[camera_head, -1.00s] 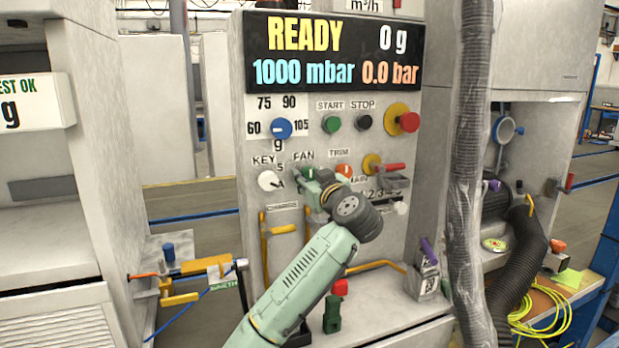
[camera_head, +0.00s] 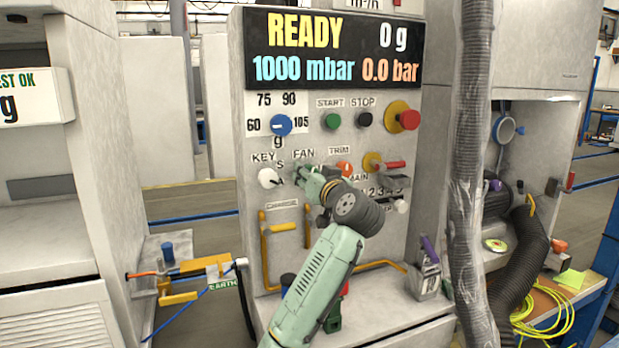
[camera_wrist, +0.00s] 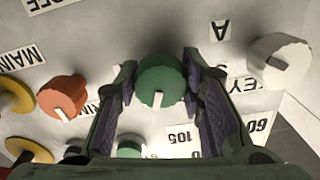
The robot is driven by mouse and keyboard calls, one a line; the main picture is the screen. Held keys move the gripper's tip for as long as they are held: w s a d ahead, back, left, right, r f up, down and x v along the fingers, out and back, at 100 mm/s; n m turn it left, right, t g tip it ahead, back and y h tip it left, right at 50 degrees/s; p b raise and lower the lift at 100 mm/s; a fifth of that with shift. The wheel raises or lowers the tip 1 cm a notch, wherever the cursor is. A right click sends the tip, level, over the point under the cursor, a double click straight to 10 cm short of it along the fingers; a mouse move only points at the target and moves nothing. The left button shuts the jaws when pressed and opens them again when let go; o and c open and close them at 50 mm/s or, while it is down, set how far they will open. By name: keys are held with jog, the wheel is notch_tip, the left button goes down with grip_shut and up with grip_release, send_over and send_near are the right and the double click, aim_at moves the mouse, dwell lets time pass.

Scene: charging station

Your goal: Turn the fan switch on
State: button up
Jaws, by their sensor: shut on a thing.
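The fan switch (camera_wrist: 161,80) is a green round knob with a white pointer mark, seen in the wrist view between my two fingers. My gripper (camera_wrist: 160,92) is shut on this knob, with one dark-padded finger at each side. In the wrist view the white mark points toward the bottom of the picture. In the head view my gripper (camera_head: 306,176) is at the panel under the FAN label (camera_head: 303,153), and it hides most of the knob.
The white key knob (camera_head: 268,178) is just left of my gripper, and the orange trim knob (camera_head: 344,168) is to the right. Above are the blue dial (camera_head: 281,125), green start button (camera_head: 332,121) and black stop button (camera_head: 364,119). A grey hose (camera_head: 468,180) hangs at right.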

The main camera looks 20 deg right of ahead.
jog(key=m+p, duration=0.1)
jog(key=m, duration=0.2)
jog(key=shift+m, duration=0.4)
jog(key=m+p, duration=0.1)
jog(key=m, duration=0.2)
jog(key=shift+m, duration=0.3)
jog(key=m+p, duration=0.2)
jog(key=m, duration=0.4)
jog(key=o, duration=1.2)
jog(key=s, duration=1.2)
jog(key=shift+d, duration=0.25)
